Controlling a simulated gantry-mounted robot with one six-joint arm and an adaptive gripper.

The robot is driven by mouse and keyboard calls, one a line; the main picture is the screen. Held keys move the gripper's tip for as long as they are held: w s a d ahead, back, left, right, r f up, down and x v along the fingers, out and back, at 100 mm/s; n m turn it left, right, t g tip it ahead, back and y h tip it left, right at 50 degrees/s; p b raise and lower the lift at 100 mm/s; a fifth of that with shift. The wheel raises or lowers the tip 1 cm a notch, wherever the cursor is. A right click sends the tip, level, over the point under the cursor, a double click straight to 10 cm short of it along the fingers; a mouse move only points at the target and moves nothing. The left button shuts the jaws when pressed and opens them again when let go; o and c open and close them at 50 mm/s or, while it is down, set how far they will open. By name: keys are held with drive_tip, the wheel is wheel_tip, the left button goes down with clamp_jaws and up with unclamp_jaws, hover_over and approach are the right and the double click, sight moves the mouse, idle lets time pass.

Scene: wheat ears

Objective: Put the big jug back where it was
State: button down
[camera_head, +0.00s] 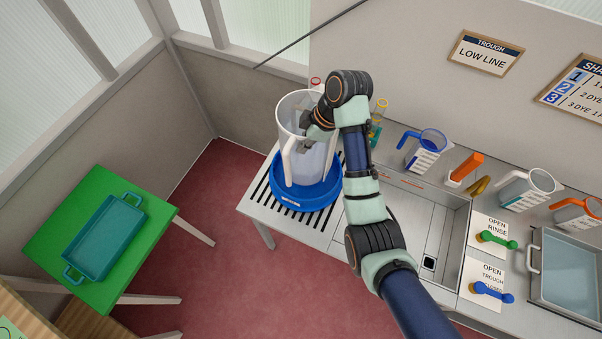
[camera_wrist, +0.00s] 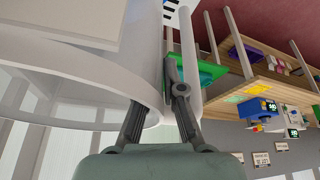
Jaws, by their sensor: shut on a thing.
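The big jug (camera_head: 323,157) is a tall, pale, translucent vessel with a white handle. It looks upright, at or just above a round blue base (camera_head: 305,198) on the slatted left end of the bench; I cannot tell whether it touches the base. My gripper (camera_head: 308,128) is shut on the jug near its top. In the wrist view my gripper's fingers (camera_wrist: 160,108) are at the jug's pale wall (camera_wrist: 75,55) and rim, which fill the left and middle. The exact grip point is partly hidden.
A blue-handled measuring jug (camera_head: 424,150), a clear jug (camera_head: 525,188) and an orange-handled jug (camera_head: 577,213) stand along the bench's back. A sink (camera_head: 440,232) and a water trough (camera_head: 570,270) lie to the right. A green table (camera_head: 60,215) with a teal tray (camera_head: 105,240) stands left.

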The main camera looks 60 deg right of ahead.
sight(315, 146)
drive_tip(key=shift+d+f+p, duration=0.1)
drive_tip(key=shift+f+p, duration=0.3)
drive_tip(key=shift+f, duration=3.45)
drive_tip(key=c, duration=1.3)
unclamp_jaws()
drive_tip(key=shift+f, duration=0.15)
drive_tip(key=b+v, duration=0.1)
drive_tip(key=v, duration=0.6)
drive_tip(key=shift+r, duration=0.2)
drive_tip(key=p+v, duration=0.4)
drive_tip(key=shift+s+r+p, duration=0.2)
drive_tip(key=shift+r+p, duration=0.25)
drive_tip(key=shift+p, duration=0.2)
drive_tip(key=shift+f, duration=0.1)
